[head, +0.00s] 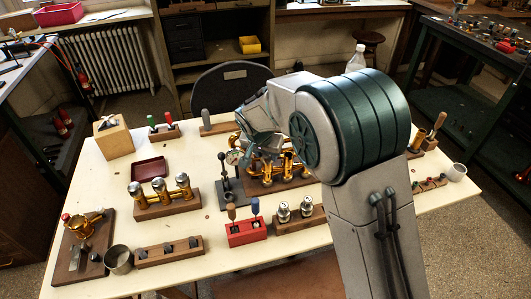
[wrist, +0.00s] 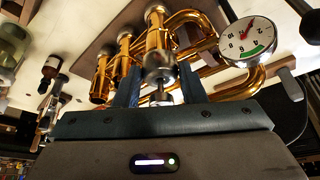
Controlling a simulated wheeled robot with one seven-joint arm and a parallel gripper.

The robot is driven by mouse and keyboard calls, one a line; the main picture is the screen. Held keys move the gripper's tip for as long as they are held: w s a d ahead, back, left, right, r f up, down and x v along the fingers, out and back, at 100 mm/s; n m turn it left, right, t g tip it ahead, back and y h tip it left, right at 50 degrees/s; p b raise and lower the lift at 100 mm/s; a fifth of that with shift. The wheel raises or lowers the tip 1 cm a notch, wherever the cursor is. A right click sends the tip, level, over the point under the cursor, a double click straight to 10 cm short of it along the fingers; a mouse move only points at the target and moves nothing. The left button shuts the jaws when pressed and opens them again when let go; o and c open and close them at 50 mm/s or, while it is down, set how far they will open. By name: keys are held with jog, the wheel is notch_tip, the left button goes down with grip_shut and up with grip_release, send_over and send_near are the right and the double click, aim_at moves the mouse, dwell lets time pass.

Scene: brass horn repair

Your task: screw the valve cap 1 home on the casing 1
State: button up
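The brass valve block with its upright casings (head: 287,165) stands on a wooden base near the table's middle, partly hidden by my arm. In the wrist view it shows as several brass tubes (wrist: 126,58). My gripper (wrist: 160,80) has its two dark blue fingers on either side of a silver cap (wrist: 160,62) at the end of one brass casing (wrist: 155,30). A small silver stem shows between the fingers, below the cap. I cannot tell whether the fingers press on the cap or stand just clear of it. No casing number is readable.
A dial gauge (wrist: 248,37) stands close to the gripper; it also shows in the head view (head: 233,157). Silver-topped brass pieces (head: 160,186) stand on a wooden block to the left. A red tool holder (head: 246,232) is in front.

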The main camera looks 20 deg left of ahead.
jog(key=c, duration=0.5)
jog(key=shift+a+f+m+h+b, duration=0.15)
jog(key=shift+m+h+b, duration=0.25)
jog(key=shift+m+b, duration=0.5)
jog(key=m+h, duration=0.1)
jog(key=m, duration=0.2)
jog(key=shift+w+a, duration=0.1)
jog(key=shift+a, duration=0.1)
jog(key=m, duration=0.1)
jog(key=m+g+h, duration=0.1)
jog(key=m, duration=0.1)
jog(key=m+p, duration=0.1)
jog(key=shift+w+a+r+m, duration=0.15)
jog(key=shift+a+r+m, duration=0.05)
jog(key=shift+r+m, duration=0.1)
jog(key=shift+f+m+g+h, duration=0.15)
jog(key=shift+m+g+h, duration=0.15)
jog(key=shift+m+g, duration=0.1)
